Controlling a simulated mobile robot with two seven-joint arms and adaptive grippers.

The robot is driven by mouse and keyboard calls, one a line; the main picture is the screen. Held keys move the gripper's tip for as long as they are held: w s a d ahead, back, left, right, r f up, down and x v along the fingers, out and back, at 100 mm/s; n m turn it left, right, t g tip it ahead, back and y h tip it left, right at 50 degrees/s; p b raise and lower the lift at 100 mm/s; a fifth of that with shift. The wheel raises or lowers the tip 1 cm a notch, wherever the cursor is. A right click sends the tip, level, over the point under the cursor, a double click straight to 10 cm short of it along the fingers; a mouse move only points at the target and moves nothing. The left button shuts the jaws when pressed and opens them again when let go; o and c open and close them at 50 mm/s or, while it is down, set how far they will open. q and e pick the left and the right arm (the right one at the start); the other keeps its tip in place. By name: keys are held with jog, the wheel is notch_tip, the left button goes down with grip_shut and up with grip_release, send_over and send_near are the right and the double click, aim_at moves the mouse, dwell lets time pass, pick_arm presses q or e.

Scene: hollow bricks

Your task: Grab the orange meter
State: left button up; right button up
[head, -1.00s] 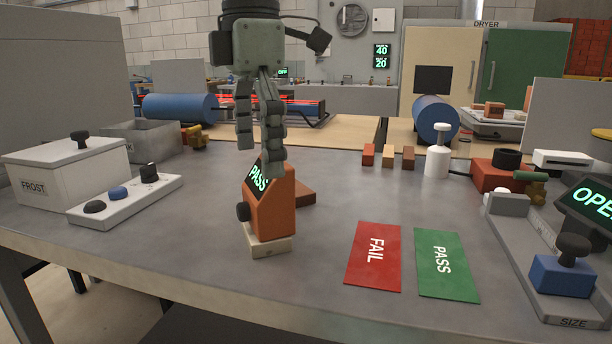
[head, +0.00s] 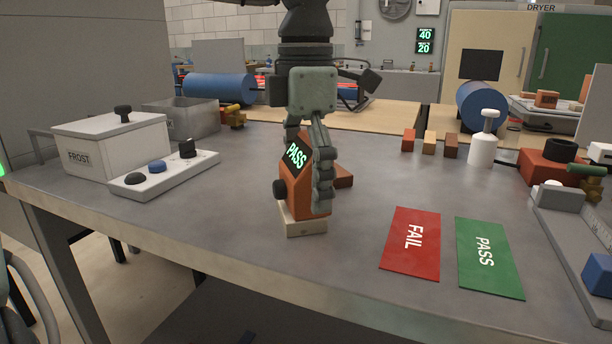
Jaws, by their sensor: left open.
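The orange meter (head: 297,192) stands on a small pale block (head: 303,226) near the front middle of the table. Its tilted dark screen (head: 297,153) reads PASS in green, and a black knob shows on its left side. My left gripper (head: 308,185) points down over the meter and is open. One finger runs down in front of the meter's right side. The other finger is mostly hidden behind the screen. I cannot tell whether the fingers touch the meter. My right gripper is not in view.
A brown brick (head: 343,176) lies just behind the meter. A red FAIL mat (head: 410,245) and a green PASS mat (head: 489,258) lie to the right. The white FROST box (head: 110,148) and a button panel (head: 165,173) stand at left. The table between is clear.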

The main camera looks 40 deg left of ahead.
pick_arm(q)
jog(key=c, duration=1.6)
jog(key=shift+o, duration=0.2)
jog(key=shift+r, duration=0.15)
